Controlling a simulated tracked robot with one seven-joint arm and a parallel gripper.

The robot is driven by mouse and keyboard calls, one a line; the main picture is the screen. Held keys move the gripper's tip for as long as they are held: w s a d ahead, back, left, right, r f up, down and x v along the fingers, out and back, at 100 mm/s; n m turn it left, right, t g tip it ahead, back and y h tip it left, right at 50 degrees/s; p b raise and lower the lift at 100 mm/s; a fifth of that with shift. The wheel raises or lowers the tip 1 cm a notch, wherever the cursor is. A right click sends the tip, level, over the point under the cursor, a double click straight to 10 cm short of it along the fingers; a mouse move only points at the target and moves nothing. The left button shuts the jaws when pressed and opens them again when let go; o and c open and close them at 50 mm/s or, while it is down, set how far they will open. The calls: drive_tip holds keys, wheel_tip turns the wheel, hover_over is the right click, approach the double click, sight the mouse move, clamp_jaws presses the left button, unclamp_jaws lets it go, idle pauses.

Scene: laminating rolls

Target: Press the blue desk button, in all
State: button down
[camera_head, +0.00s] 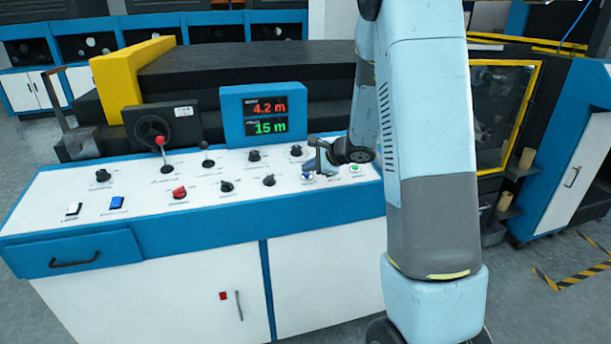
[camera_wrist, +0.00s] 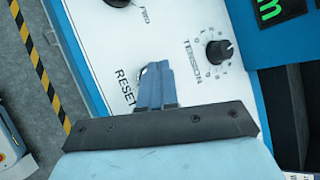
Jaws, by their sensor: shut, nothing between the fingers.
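A small round blue button (camera_head: 307,177) sits near the right end of the white control desk top (camera_head: 135,178). My gripper (camera_head: 318,168) is shut and empty, pointing down at the desk right beside or over this button. In the wrist view my closed fingers (camera_wrist: 155,78) reach to the panel next to the printed word RESET and hide most of what lies under them. I cannot tell whether the tips touch the button.
Black knobs (camera_head: 254,155), a red knob (camera_head: 179,192), a red-topped lever (camera_head: 161,143) and a green button (camera_head: 355,169) stand around on the panel. A display box (camera_head: 262,113) reading 4.2 m and 15 m rises behind. A black knob (camera_wrist: 219,50) is right of my fingers.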

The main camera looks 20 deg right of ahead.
drive_tip(key=shift+f, duration=0.35)
idle(0.5)
drive_tip(key=shift+r, duration=0.8)
drive_tip(key=shift+s+r, duration=0.25)
drive_tip(key=shift+r, duration=1)
drive_tip(key=shift+s+r, duration=0.25)
drive_tip(key=shift+r, duration=0.95)
